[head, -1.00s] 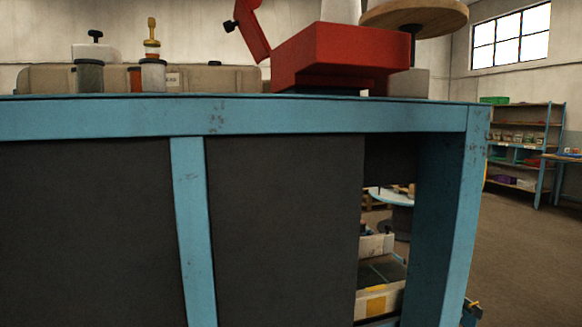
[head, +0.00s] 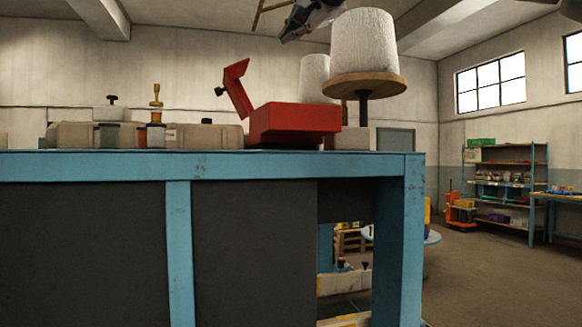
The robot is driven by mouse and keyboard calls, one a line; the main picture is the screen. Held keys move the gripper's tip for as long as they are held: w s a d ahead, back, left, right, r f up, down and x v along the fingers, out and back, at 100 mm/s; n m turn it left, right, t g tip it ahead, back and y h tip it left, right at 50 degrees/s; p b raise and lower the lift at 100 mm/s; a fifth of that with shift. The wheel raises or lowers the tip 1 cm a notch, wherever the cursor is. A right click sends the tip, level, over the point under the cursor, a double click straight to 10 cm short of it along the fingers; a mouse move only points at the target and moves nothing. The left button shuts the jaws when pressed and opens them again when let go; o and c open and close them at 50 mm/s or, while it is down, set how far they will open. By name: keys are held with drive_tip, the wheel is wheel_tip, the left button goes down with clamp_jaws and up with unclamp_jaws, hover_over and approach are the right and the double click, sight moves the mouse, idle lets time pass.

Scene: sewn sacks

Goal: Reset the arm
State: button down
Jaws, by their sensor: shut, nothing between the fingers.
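My gripper (head: 290,34) shows at the top edge of the head view, dark and grey, tilted down to the left. It is shut and empty, in the air with nothing touching it. The rest of my arm is cut off by the top edge. In the picture it lies just left of a large white thread cone (head: 362,45) and above the blue workbench (head: 100,167).
The cone stands on a round wooden disc (head: 365,84) on a dark post. A red box-shaped device (head: 295,122) with a raised red arm sits on the bench, with small jars (head: 152,134) to its left. Open floor (head: 475,275) lies at the right, before a shelf (head: 505,190).

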drive_tip(key=s+d+f+n+g+h, duration=0.3)
drive_tip(key=d+f+h, duration=0.4)
drive_tip(key=d+f, duration=1.85)
drive_tip(key=s+d+f+n+g, duration=0.1)
drive_tip(key=s+d+f+g, duration=0.1)
drive_tip(key=s+f, duration=0.4)
drive_tip(key=s+d+f+n+g, duration=0.1)
drive_tip(key=s+d+f+g, duration=0.2)
drive_tip(key=s+f, duration=0.4)
drive_tip(key=s+d+f+n+g, duration=0.1)
drive_tip(key=s+d+f, duration=0.4)
drive_tip(key=f, duration=1.1)
drive_tip(key=shift+s+f+n+g+h, duration=0.3)
drive_tip(key=shift+s+g+h, duration=0.1)
drive_tip(key=shift+s+g, duration=0.4)
drive_tip(key=shift+d+r, duration=0.1)
